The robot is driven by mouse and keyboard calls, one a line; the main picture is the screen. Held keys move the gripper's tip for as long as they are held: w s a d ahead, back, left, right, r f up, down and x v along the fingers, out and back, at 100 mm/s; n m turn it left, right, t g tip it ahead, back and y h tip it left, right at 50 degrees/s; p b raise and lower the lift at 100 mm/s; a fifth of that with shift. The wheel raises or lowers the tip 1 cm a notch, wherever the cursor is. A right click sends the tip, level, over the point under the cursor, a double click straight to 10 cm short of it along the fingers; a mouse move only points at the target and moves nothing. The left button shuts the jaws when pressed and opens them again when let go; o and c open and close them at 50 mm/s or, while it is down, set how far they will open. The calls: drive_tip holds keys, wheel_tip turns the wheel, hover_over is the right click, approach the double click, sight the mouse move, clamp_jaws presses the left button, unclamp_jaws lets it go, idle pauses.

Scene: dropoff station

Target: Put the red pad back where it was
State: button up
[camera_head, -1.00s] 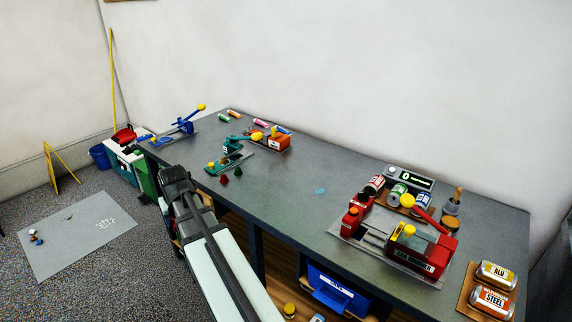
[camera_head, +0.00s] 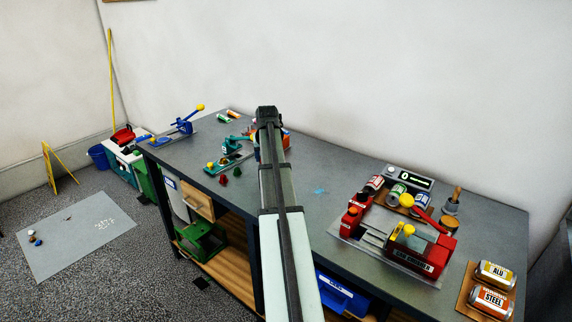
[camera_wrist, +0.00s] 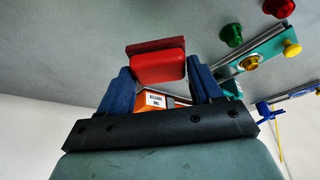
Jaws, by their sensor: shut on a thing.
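In the wrist view, a red pad (camera_wrist: 158,66) sits between the blue fingers of my gripper (camera_wrist: 160,80), which is shut on it. In the head view my arm reaches over the bench, and its dark far end hides the gripper and the pad. An orange block with a white label (camera_wrist: 152,100) shows behind the fingers in the wrist view; my arm covers most of the orange device (camera_head: 287,140) in the head view.
A teal device with yellow knobs (camera_head: 228,162), a small green piece (camera_head: 223,180) and a small red piece (camera_head: 237,171) lie left of my arm. A red can crusher (camera_head: 412,255) stands at right. The mid-bench is mostly clear (camera_head: 330,165).

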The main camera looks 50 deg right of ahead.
drive_tip(key=w+d+r, duration=0.1)
drive_tip(key=d+r, duration=0.3)
drive_tip(key=d, duration=0.9)
drive_tip(key=shift+w+d+f, duration=0.1)
drive_tip(key=shift+w+f, duration=0.05)
drive_tip(key=shift+f, duration=5.1)
drive_tip(key=shift+f, duration=0.15)
drive_tip(key=o, duration=1.1)
drive_tip(key=v, duration=1.2)
drive_tip(key=shift+w, duration=0.1)
